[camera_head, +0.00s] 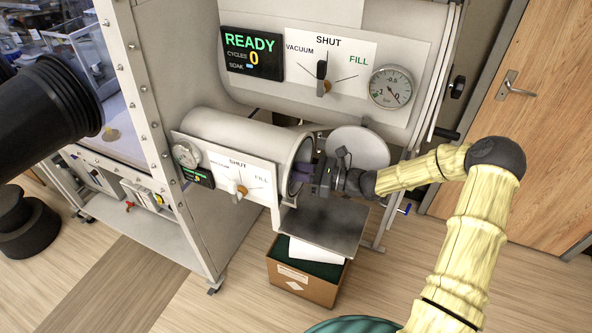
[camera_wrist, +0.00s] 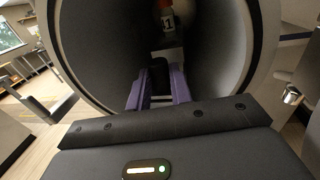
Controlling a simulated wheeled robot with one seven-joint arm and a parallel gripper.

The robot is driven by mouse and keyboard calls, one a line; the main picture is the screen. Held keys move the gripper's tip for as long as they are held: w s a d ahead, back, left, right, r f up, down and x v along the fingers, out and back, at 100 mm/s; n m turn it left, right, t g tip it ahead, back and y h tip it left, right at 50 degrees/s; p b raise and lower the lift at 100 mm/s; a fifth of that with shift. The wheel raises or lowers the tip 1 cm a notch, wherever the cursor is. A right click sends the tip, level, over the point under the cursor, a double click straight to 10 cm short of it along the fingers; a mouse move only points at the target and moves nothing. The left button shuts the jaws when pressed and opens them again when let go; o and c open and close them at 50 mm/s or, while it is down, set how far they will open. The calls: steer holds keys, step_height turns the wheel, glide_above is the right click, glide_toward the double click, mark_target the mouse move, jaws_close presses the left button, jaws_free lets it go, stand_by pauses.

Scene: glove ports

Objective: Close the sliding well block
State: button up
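My gripper (camera_head: 303,172) reaches into the open mouth of the small metal cylinder (camera_head: 235,130) in the head view. In the wrist view its two purple fingers (camera_wrist: 160,85) point into the cylinder's dark bore (camera_wrist: 105,50). The fingers stand apart, and a dark block (camera_wrist: 159,74) shows between them or just beyond them; I cannot tell whether they touch it. Deeper in, a red part with a white label reading 1 (camera_wrist: 167,20) is partly visible. I cannot make out for certain which part is the sliding well block.
A round door (camera_head: 358,148) stands open beside the cylinder's mouth. A metal shelf (camera_head: 325,225) lies below it, above a cardboard box (camera_head: 302,284). The READY display (camera_head: 252,52) and the gauge panel (camera_head: 330,65) are above.

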jaws_close()
steer(key=shift+s+d+p, duration=0.25)
steer(key=shift+d+p, duration=0.05)
steer(key=shift+d, duration=0.35)
steer(key=o, duration=0.6)
jaws_free()
steer(key=shift+o, duration=0.2)
steer(key=shift+a, duration=0.1)
steer(key=b+v, duration=0.3)
steer(key=v, duration=1.4)
steer(key=shift+d, duration=0.25)
steer(key=shift+s+a, duration=0.1)
